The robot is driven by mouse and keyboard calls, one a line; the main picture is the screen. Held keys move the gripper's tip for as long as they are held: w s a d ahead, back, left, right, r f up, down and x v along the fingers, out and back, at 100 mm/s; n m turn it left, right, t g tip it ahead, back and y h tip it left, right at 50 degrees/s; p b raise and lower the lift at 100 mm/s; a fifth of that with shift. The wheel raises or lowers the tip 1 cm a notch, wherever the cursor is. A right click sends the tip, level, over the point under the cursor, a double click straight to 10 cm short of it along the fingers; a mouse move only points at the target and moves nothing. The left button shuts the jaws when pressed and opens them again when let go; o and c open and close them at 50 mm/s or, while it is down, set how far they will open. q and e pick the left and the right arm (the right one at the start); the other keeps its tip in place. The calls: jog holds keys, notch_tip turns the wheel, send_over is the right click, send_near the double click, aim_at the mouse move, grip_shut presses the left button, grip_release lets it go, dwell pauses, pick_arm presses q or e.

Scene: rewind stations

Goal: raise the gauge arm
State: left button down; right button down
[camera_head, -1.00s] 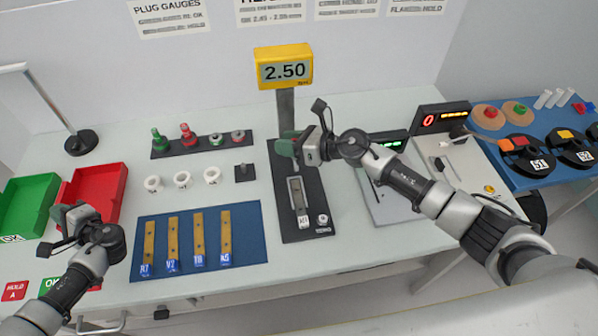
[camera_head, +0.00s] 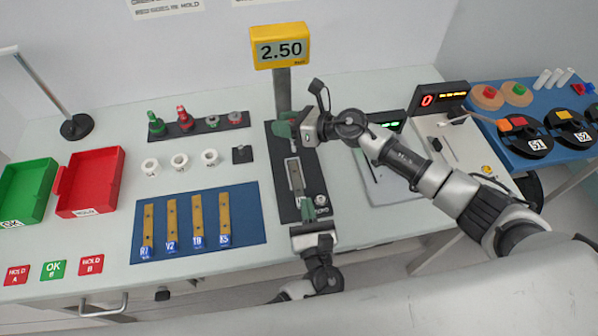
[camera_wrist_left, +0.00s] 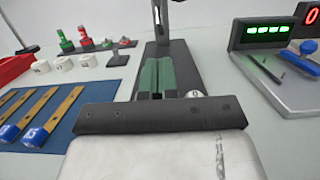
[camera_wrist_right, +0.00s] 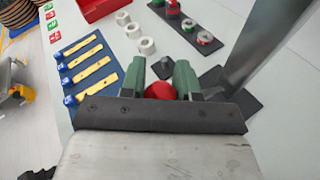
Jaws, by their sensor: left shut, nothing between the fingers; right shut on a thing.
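The gauge has a yellow display (camera_head: 280,46) reading 2.50 on a grey post (camera_head: 283,90) above a dark base (camera_head: 284,205). My right gripper (camera_head: 287,127) is beside the post, shut on a red ball knob (camera_wrist_right: 160,90), which sits between its green fingers in the right wrist view. The gauge arm itself is mostly hidden behind that gripper. My left gripper (camera_head: 308,208) is shut and empty over the front of the base, close beside a round white button (camera_wrist_left: 195,93).
Left of the gauge is a blue mat (camera_head: 185,252) with several labelled strips. White rings (camera_head: 180,161) and a dark rack (camera_head: 199,129) of plugs stand behind it. Green (camera_head: 27,190) and red (camera_head: 90,183) trays are far left. A grey device (camera_head: 385,188) stands to the right.

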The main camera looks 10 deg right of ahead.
pick_arm(q)
send_near(295, 149)
jog(key=w, duration=0.4)
jog(key=shift+w+r, duration=0.4)
jog(key=shift+w+a+r, duration=0.1)
jog(key=shift+w+r, duration=0.35)
jog(key=shift+r, duration=0.3)
jog(key=shift+w+a+r, duration=0.1)
jog(key=shift+w+r, duration=0.35)
jog(key=shift+r, duration=0.25)
